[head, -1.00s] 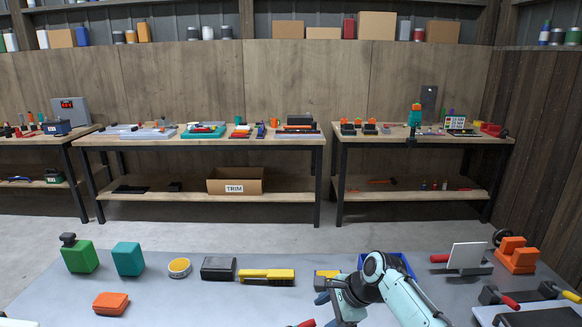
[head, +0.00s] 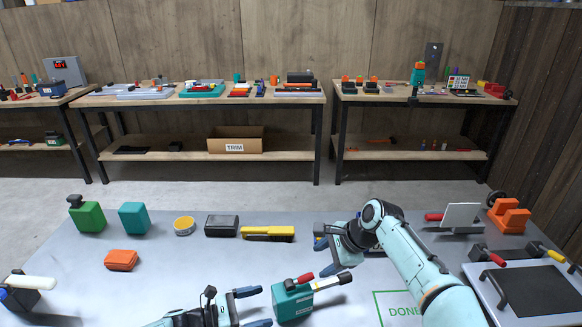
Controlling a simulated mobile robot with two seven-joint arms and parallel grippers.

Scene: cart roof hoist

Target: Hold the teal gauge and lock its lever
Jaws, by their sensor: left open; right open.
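The teal gauge (head: 292,304) stands on the grey table at the front centre. It has a red-tipped lever (head: 304,279) on top and a pale bar with a dark end (head: 331,283) reaching right. My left gripper (head: 254,308) is open just left of the gauge, its blue fingertips pointing at the gauge's left side. I cannot tell whether they touch it. My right gripper (head: 324,238) is open and empty behind and right of the gauge, partly hidden by its own arm.
A green container (head: 87,217), teal block (head: 134,218), yellow roll (head: 184,226), black box (head: 221,226), yellow tool (head: 268,233) and orange block (head: 121,260) lie left and behind. A DONE outline (head: 400,310) is right of the gauge. A black-topped plate (head: 530,290) stands at right.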

